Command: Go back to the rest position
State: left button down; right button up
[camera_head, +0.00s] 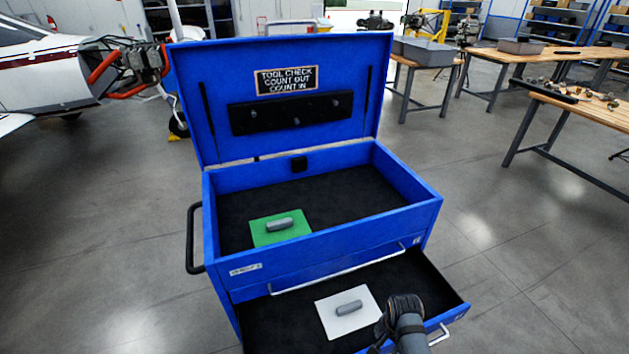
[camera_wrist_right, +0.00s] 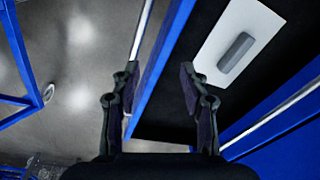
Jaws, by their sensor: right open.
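My right gripper (camera_wrist_right: 158,85) is open and empty, its two dark fingers spread in the right wrist view. In the head view, my right arm's end is over the front right of the open lower drawer (camera_head: 278,325), and the fingers are mostly hidden. In the wrist view the drawer's blue front edge (camera_wrist_right: 160,75) and a silver handle run between the fingers; I cannot tell the height gap. A grey part (camera_head: 349,308) lies on a white pad (camera_head: 331,322) in the drawer, also seen in the wrist view (camera_wrist_right: 236,52). My left gripper is out of view.
The blue tool chest (camera_head: 330,247) has its lid (camera_head: 215,110) raised. A green pad (camera_head: 263,238) with a grey part (camera_head: 281,224) lies in its top tray. Workbenches (camera_head: 540,62) stand at the back right, an aircraft (camera_head: 40,75) at the left. The floor right of the chest is clear.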

jog(key=s+d+r+n+t, duration=0.1)
jog(key=s+d+r+n, duration=0.1)
jog(key=s+r+n, duration=0.5)
jog(key=s+d+r+n+t, duration=0.2)
jog(key=s+r+n, duration=0.25)
jog(key=r, duration=0.35)
jog(key=s+d+f+g+b, duration=0.1)
jog(key=f+b, duration=0.1)
jog(key=f, duration=1)
jog(key=s+d+f+b, duration=0.1)
jog(key=f+b, duration=0.1)
jog(key=f, duration=0.9)
jog(key=s+d+f+g+b, duration=0.1)
jog(key=s+f+b, duration=0.1)
jog(key=f, duration=1)
pick_arm(q)
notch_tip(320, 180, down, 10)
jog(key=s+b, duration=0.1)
jog(key=b, duration=0.2)
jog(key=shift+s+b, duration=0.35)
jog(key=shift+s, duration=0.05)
pick_arm(e)
jog(key=s+f+m+g, duration=0.1)
jog(key=s+f, duration=1.6)
jog(key=shift+d+f, duration=0.25)
